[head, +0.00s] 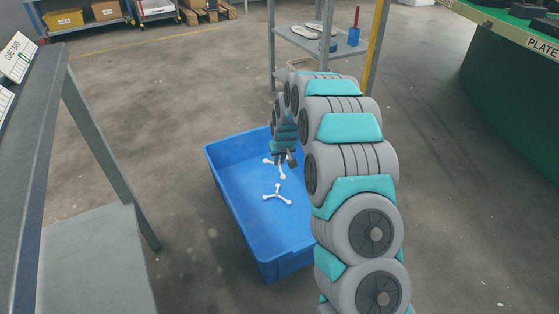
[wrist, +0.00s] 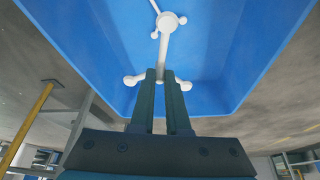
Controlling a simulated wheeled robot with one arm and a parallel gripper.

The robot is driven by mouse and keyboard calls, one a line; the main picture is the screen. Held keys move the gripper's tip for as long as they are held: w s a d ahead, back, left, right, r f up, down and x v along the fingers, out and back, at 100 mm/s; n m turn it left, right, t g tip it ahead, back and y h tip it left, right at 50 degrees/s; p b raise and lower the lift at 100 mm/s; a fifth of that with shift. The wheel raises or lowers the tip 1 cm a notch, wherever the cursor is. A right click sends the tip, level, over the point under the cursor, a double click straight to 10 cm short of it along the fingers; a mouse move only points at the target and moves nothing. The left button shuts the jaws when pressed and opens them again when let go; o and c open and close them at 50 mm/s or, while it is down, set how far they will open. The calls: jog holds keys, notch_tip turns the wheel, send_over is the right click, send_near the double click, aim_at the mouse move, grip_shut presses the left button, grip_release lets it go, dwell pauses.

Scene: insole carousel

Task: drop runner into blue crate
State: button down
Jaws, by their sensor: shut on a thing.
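My gripper (head: 285,156) points down over the blue crate (head: 228,185). It is shut on a white three-armed runner (head: 280,170), which hangs at the fingertips above the crate. In the wrist view my fingers (wrist: 164,76) close on this runner (wrist: 164,48) near its middle. One arm of it points away from the fingers and the other two spread to the sides. A second white three-armed runner (head: 278,196) lies on the crate floor. In the wrist view it shows partly behind the held one. The blue crate (wrist: 95,50) fills most of the upper wrist view.
A grey bench (head: 38,150) stands at the left. A grey shelf rack (head: 310,42) with white insoles stands behind the crate. A green round table (head: 510,100) is at the right. Carts with boxes are at the back.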

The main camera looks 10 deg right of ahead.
aim_at(280, 168)
jog(key=shift+f+b, duration=0.45)
jog(key=shift+f, duration=2.4)
jog(key=c, duration=0.8)
grip_release()
jog(key=shift+c, duration=0.2)
jog(key=shift+r, duration=0.2)
jog(key=shift+v, duration=3.75)
jog(key=shift+s, duration=0.1)
jog(key=s+r+g+p, duration=0.1)
jog(key=s+r+p, duration=0.1)
jog(key=s+r, duration=0.75)
jog(key=s+r+g+p, duration=0.2)
jog(key=s+r, duration=0.5)
jog(key=s, duration=0.5)
jog(key=s+r+g+p, duration=0.1)
jog(key=s+r, duration=0.2)
jog(key=s, duration=0.7)
jog(key=s+r+g+p, duration=0.1)
jog(key=s+r, duration=0.2)
jog(key=s, duration=0.6)
jog(key=s+r+g+p, duration=0.1)
jog(key=s+r, duration=0.1)
jog(key=s, duration=0.8)
jog(key=shift+s+r+m, duration=0.3)
jog(key=shift+r+m, duration=0.1)
